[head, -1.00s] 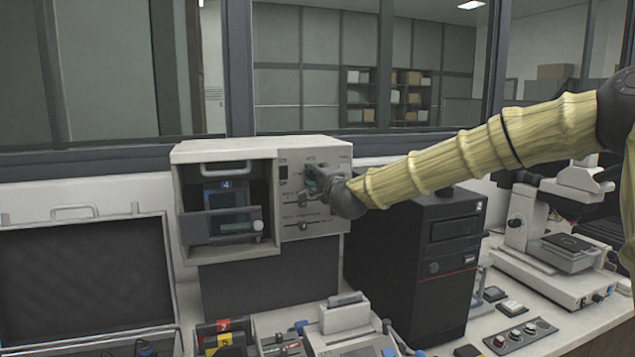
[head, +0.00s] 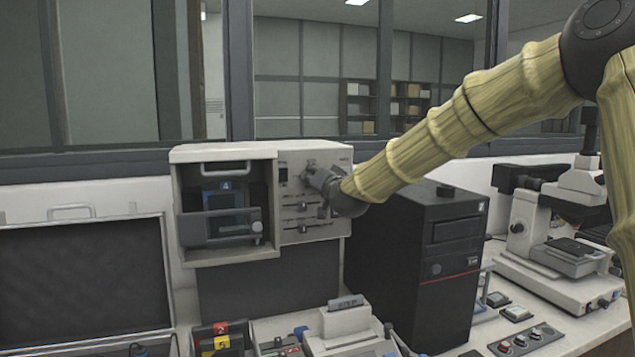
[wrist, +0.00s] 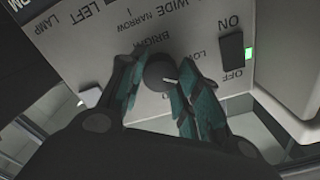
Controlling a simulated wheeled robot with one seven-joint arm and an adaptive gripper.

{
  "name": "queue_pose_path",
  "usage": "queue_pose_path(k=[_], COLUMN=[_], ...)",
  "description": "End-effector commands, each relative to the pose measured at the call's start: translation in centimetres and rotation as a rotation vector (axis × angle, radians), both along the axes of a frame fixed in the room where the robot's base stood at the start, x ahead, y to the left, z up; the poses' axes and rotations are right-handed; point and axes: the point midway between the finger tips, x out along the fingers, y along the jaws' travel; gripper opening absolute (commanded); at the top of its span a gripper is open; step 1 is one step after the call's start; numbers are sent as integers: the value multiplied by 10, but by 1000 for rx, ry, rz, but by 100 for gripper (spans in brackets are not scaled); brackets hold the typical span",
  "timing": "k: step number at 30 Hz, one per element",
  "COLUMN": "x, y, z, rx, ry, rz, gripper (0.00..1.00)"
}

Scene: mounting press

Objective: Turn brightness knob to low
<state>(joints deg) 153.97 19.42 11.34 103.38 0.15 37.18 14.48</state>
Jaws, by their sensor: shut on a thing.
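The dark round brightness knob (wrist: 158,70) sits on the light grey panel (wrist: 110,62) of the press unit, beside the upside-down "BRIGHT" and "LOW" labels in the wrist view. A short white mark shows on the knob's lower right side there. My gripper (wrist: 155,80) has its teal fingers on either side of the knob and is shut on it. In the head view my gripper (head: 312,174) is at the upper part of the unit's control panel (head: 337,232). It hides the knob there.
A rocker switch (wrist: 231,55) with a lit green lamp stands close to the right finger in the wrist view. Sliders lie below my gripper in the head view. A black computer tower (head: 430,260) stands right of the unit, and a microscope (head: 560,215) farther right.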

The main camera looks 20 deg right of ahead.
Motion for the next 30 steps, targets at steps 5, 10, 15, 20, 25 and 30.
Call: queue_pose_path(k=[5,10,15,20,25,30], x=[0,0,0,0,-1,-1], y=[1,1,1,1,0,0], z=[-4,-4,-4,-5,-5,-5], rx=[-158,-281,-375,-429,-456,-463], ry=[-2,-5,-8,-8,-8,-8], rz=[0,1,1,1,1,1], gripper=[9,9,9,9,9,9])
